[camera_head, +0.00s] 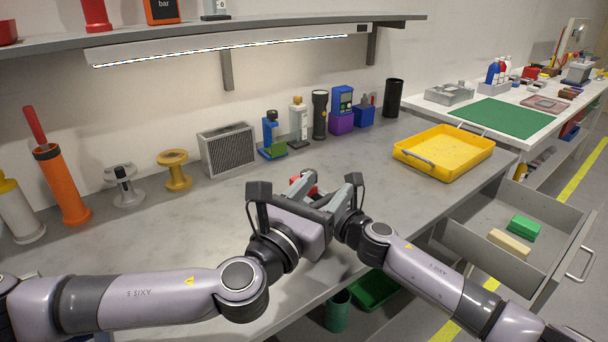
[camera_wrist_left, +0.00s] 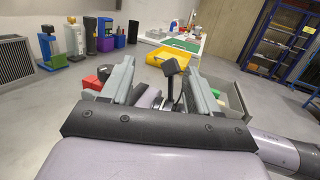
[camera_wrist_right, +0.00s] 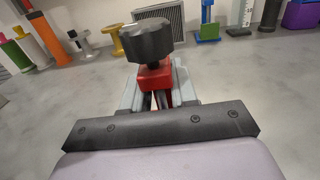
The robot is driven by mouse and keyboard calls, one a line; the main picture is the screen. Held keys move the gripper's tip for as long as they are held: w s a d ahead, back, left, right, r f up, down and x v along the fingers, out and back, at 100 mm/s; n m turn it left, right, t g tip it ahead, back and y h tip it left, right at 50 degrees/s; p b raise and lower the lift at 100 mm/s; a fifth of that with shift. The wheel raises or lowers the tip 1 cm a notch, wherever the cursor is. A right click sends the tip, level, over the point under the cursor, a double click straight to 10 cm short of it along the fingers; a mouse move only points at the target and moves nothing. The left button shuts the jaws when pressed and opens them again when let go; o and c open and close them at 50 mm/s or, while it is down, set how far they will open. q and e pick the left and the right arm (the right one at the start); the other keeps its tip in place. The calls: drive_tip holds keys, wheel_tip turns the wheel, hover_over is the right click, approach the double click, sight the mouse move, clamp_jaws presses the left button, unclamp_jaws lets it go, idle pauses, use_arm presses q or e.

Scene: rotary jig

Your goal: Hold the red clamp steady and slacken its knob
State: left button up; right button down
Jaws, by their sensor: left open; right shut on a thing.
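The red clamp (camera_head: 311,183) is mostly hidden behind my grippers in the head view. In the right wrist view the red clamp (camera_wrist_right: 154,76) lies between the fingers, with its dark lobed knob (camera_wrist_right: 147,40) standing above it. My right gripper (camera_wrist_right: 156,88) is shut on the red clamp, below the knob. My left gripper (camera_wrist_left: 158,72) is open, and nothing shows held between its fingers. In the left wrist view the red clamp (camera_wrist_left: 91,83) shows just left of the left finger, with the dark knob (camera_wrist_left: 104,72) beside it, partly hidden by that finger.
Both wrists are close together above the grey bench (camera_head: 150,240). A yellow tray (camera_head: 440,170) stands at the right. Spools, a grey vented box (camera_head: 228,150), bottles and a flashlight (camera_head: 320,115) line the wall. An open drawer (camera_head: 480,245) juts out at the lower right.

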use_arm(q)
drive_tip(key=d+r+m+g+h, duration=0.3)
drive_tip(key=d+m+g+h, duration=0.2)
drive_tip(key=d+m+g, duration=0.5)
drive_tip(key=w+a+r+n+y, duration=0.4)
drive_tip(key=a+y, duration=0.2)
drive_tip(key=y, duration=0.1)
drive_tip(key=w+a+r+n+y, duration=0.3)
drive_tip(key=w+a+n+y, duration=0.15)
drive_tip(key=a+y, duration=0.25)
drive_tip(key=w+f+n, duration=0.1)
drive_tip(key=f, duration=0.3)
drive_tip(key=w+f+n+g, duration=0.1)
drive_tip(key=f+n, duration=0.1)
drive_tip(key=f, duration=0.2)
drive_tip(key=d+f+n+g, duration=0.1)
drive_tip(key=f, duration=0.3)
drive_tip(key=shift+w+f, duration=0.1)
drive_tip(key=shift+w, duration=0.3)
